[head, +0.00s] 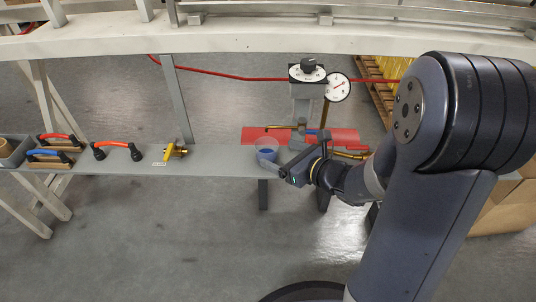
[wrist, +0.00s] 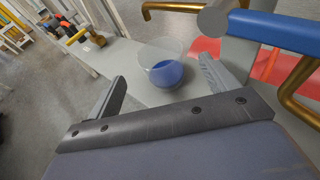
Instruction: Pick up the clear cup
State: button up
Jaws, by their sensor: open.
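The clear cup (head: 266,150) stands on the narrow grey shelf (head: 222,160), near the left end of the red mat. It has a see-through upper wall and blue in its lower part. In the wrist view the cup (wrist: 163,66) appears upright, just beyond the fingertips and roughly between them. My gripper (wrist: 160,82) is open and empty, with one finger on each side. In the head view my gripper (head: 279,168) reaches in from the right beside the cup. I cannot tell whether a finger touches the cup.
A red mat (head: 342,136) lies right of the cup, with a blue-sleeved brass pipe (wrist: 275,30) close by. A dial gauge (head: 337,87) stands behind. A yellow valve (head: 175,151) and red-handled tools (head: 118,151) lie further left. The shelf between valve and cup is clear.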

aim_at(259, 143)
jog(key=b+x, duration=0.2)
jog(key=x, duration=0.6)
jog(key=shift+w+a, duration=0.15)
jog(key=shift+w, duration=0.05)
jog(key=shift+c, duration=0.5)
jog(key=shift+r, duration=0.1)
jog(key=c, duration=1)
jog(key=shift+c, duration=0.2)
jog(key=shift+r, duration=0.1)
